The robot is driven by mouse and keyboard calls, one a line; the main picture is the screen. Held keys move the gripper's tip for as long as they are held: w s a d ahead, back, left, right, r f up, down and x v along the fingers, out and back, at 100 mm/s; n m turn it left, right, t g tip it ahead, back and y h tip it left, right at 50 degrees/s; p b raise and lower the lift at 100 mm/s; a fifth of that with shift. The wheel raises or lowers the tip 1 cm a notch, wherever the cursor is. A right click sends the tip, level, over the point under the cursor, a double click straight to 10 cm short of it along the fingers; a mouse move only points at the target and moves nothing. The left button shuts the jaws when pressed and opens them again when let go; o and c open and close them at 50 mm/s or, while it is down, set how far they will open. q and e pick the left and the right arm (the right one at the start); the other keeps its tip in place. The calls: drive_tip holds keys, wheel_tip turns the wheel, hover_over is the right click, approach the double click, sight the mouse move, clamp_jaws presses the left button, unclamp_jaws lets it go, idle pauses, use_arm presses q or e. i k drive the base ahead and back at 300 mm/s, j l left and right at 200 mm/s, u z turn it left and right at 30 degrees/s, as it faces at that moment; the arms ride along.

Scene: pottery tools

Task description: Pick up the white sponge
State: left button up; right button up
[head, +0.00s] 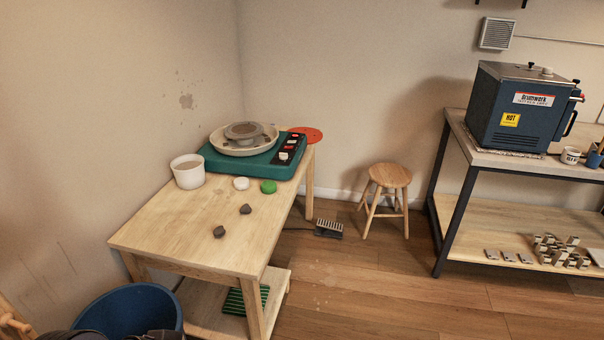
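The white sponge (241,183) is a small rounded white piece lying on the wooden table (170,225), just in front of the teal pottery wheel (250,168). A green round piece (268,187) lies close to its right, with a small gap between them. A white bucket-like pot (188,172) stands to its left. Neither of my grippers shows in the head view, so I cannot see whether they are open or shut. Nothing covers the sponge.
Two dark lumps (219,232) (246,209) lie nearer on the table. A blue tub (135,310) stands on the floor at the front left. A stool (390,180) and a foot pedal (328,228) are to the right. A kiln (520,110) stands on a bench.

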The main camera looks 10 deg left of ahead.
sight(240, 183)
drive_tip(key=i+l, duration=0.25)
drive_tip(key=i, duration=0.2)
drive_tip(key=i+l+z, duration=0.1)
drive_tip(key=i+l, duration=0.15)
drive_tip(key=i, duration=0.2)
drive_tip(key=i+l+z, duration=0.1)
drive_tip(key=i, duration=0.4)
drive_tip(key=i+l, duration=0.25)
drive_tip(key=i, duration=0.2)
drive_tip(key=i+u, duration=0.7)
drive_tip(key=i+l+u, duration=0.35)
drive_tip(key=i, duration=0.15)
drive_tip(key=i+j+u, duration=0.1)
drive_tip(key=i+u, duration=0.15)
drive_tip(key=u, duration=0.15)
drive_tip(key=i+u, duration=0.25)
drive_tip(key=u, duration=0.15)
drive_tip(key=i+u, duration=0.25)
drive_tip(key=u, duration=0.15)
